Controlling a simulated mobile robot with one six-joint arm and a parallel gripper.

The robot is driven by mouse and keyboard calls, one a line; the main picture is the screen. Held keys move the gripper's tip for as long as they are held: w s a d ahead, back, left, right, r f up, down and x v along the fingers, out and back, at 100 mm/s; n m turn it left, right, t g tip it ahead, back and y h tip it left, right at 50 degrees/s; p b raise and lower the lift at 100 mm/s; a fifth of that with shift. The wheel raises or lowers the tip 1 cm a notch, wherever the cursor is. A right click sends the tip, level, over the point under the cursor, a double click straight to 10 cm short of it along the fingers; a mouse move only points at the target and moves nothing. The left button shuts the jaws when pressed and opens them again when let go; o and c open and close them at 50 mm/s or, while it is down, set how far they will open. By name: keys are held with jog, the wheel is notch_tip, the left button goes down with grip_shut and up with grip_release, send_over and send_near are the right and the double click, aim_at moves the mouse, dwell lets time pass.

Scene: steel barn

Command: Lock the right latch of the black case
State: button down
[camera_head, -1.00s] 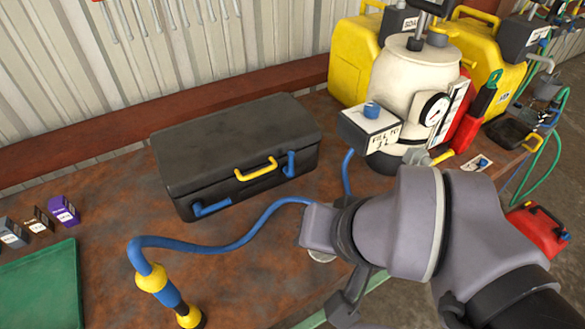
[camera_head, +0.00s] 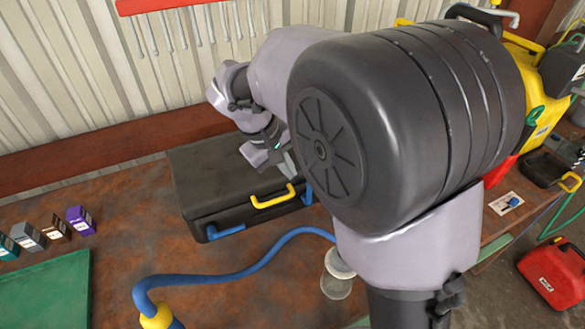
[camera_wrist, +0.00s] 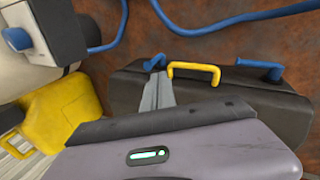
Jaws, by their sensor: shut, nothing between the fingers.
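The black case (camera_head: 200,170) lies shut on the rusty table, with a yellow handle (camera_head: 272,200) on its front. Its left latch (camera_head: 225,232) is blue and lies along the front. Its blue right latch (camera_head: 307,193) stands upright at the right of the handle, partly hidden by my arm. My gripper (camera_head: 287,168) is shut and empty over the right part of the lid. In the wrist view, my gripper's fingers (camera_wrist: 158,88) point at the right latch (camera_wrist: 155,62); I cannot tell if they touch it. The handle (camera_wrist: 193,72) is beside them.
A blue hose (camera_head: 250,262) curves across the table in front of the case. Small boxes (camera_head: 80,220) and a green tray (camera_head: 45,290) are at the left. A yellow can (camera_wrist: 65,110) stands near the case. A red can (camera_head: 553,275) is at the far right.

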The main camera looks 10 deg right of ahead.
jog(key=b+x, duration=0.4)
jog(key=x, duration=0.6)
jog(key=shift+d, duration=0.1)
